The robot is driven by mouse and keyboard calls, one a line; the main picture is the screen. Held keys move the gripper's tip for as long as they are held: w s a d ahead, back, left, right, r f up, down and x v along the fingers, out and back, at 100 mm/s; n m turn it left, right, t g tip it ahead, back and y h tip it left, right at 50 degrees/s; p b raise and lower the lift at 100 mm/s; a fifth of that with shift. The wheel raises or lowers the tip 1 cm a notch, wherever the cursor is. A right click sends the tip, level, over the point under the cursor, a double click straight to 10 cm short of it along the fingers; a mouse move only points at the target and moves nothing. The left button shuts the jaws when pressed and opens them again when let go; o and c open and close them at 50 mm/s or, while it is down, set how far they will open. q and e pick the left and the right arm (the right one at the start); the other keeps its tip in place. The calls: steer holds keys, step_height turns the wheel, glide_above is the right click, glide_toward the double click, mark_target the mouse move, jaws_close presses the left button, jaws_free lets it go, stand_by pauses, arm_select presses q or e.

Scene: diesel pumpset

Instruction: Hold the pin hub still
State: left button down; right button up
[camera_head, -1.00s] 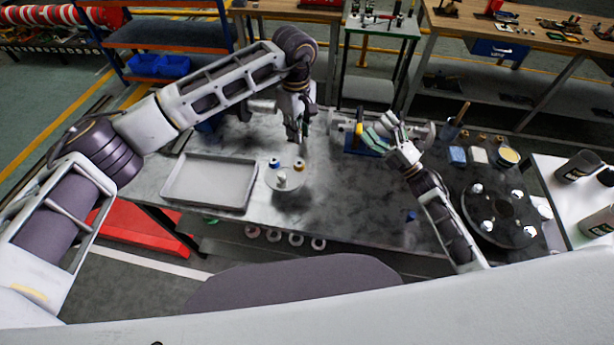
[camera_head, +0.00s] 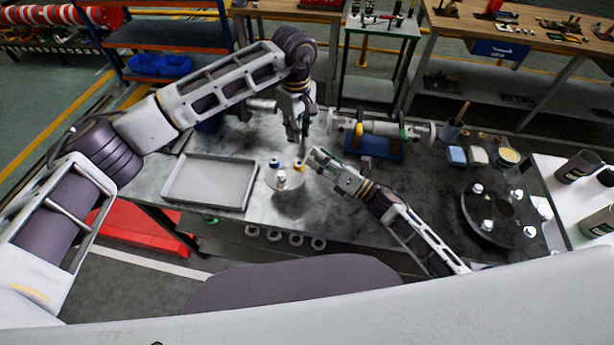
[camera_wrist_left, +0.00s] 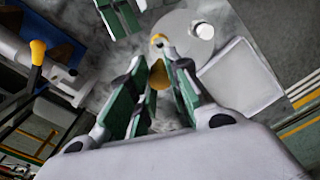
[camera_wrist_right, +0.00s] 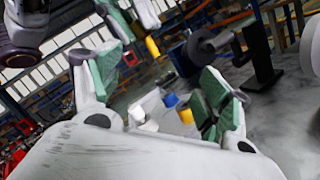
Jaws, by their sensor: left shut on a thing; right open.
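A pale round disc (camera_head: 290,184) on the table carries an upright white peg, a small blue piece (camera_head: 274,162) and a yellow piece (camera_head: 299,166). I cannot tell for sure if it is the pin hub. My left gripper (camera_head: 303,137) is shut on a yellow cylinder (camera_wrist_right: 152,47) above the table, behind the disc. The cylinder also shows between the fingers in the left wrist view (camera_wrist_left: 158,75). My right gripper (camera_head: 314,160) is open and empty at the disc's right side. In the right wrist view the white peg (camera_wrist_right: 148,124) and the pieces show between its fingers, apart from them.
A grey tray (camera_head: 210,183) lies left of the disc. A shaft assembly (camera_head: 405,130) lies on a blue stand (camera_head: 374,147) behind my right arm. A black disc (camera_head: 487,226) with several pale pins stands at the right.

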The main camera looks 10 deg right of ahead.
mark_target(289, 180)
steer(key=s+a+f+n+g+h, duration=0.1)
steer(key=s+a+f+n+h, duration=0.1)
steer(key=f+n, duration=0.3)
steer(key=a+n, duration=0.1)
steer(key=n, duration=0.3)
steer(key=shift+s+a+f, duration=0.15)
steer(key=shift+s+a, duration=0.1)
steer(key=shift+a, duration=0.1)
steer(key=shift+f, duration=0.2)
steer(key=shift+f, duration=3.75)
steer(key=shift+x, duration=3.8)
steer(key=shift+f, duration=0.15)
steer(key=shift+c, duration=1.2)
